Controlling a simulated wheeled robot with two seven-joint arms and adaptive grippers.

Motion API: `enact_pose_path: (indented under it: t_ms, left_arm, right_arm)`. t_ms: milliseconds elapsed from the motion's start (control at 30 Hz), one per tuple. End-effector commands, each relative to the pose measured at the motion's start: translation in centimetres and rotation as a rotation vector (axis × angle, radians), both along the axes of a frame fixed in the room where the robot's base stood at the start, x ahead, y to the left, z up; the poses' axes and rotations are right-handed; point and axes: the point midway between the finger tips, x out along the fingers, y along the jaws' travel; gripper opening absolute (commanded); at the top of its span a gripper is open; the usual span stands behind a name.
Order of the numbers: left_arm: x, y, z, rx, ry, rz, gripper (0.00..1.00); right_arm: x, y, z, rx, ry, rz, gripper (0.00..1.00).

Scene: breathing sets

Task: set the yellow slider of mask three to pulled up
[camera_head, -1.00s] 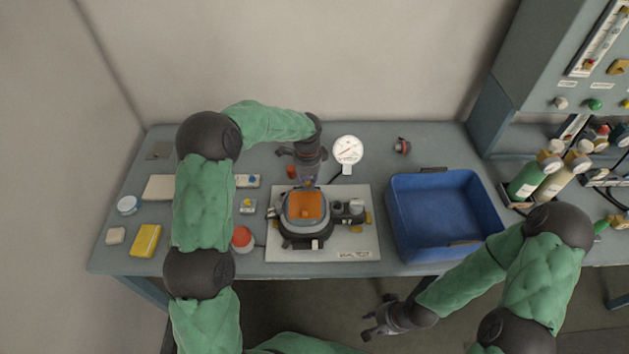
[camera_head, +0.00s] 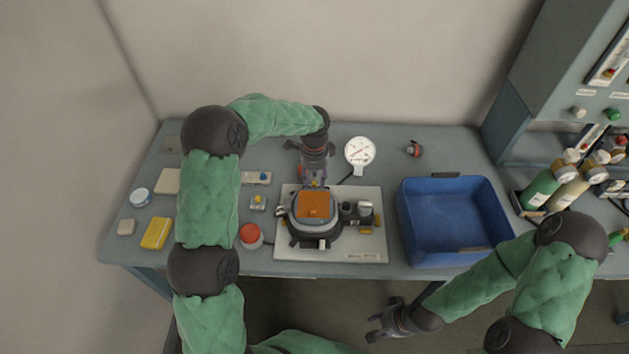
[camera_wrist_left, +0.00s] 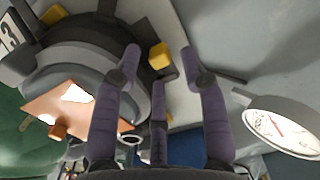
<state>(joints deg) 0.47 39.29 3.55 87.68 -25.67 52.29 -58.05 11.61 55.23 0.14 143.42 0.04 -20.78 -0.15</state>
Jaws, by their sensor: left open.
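In the left wrist view, the mask (camera_wrist_left: 85,52) fills the upper left. A small yellow block, apparently the yellow slider (camera_wrist_left: 160,55), shows at its edge, between my left fingertips. My left gripper (camera_head: 314,182) points down at the mask's far edge. In the wrist view its fingers (camera_wrist_left: 160,62) are apart, with the block unclamped. My right gripper (camera_head: 371,328) is open and empty in front of the table.
A white gauge (camera_head: 360,152) stands behind the board and a blue bin (camera_head: 402,222) to its right. A red button (camera_head: 250,234), yellow sponge (camera_head: 157,233) and small boxes lie left. Dark canisters (camera_head: 365,210) sit beside the mask. Bottles (camera_head: 540,188) stand at the right.

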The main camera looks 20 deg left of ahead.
Motion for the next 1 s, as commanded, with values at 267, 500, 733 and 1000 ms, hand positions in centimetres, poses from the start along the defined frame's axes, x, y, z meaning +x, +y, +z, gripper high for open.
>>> enact_pose_path:
  t_ms: [267, 500, 733, 1000]
  left_arm:
    - [0.1, 0.0, 5.8, 0.000, -0.005, 0.000, 0.43]
    - [0.1, 0.0, 9.0, 0.000, -0.003, 0.000, 0.43]
    - [0.0, 0.0, 9.9, 0.000, 0.000, 0.000, 0.43]
    - [0.0, 0.0, 9.9, 0.000, 0.000, 0.001, 0.43]
  right_arm:
    - [0.0, 0.0, 0.0, 0.000, 0.000, 0.000, 0.34]
    - [0.0, 0.0, 0.0, 0.000, 0.000, 0.000, 0.34]
    - [0.0, 0.0, 0.0, 0.000, 0.000, 0.000, 0.34]
    - [0.0, 0.0, 0.2, 0.000, 0.000, 0.000, 0.34]
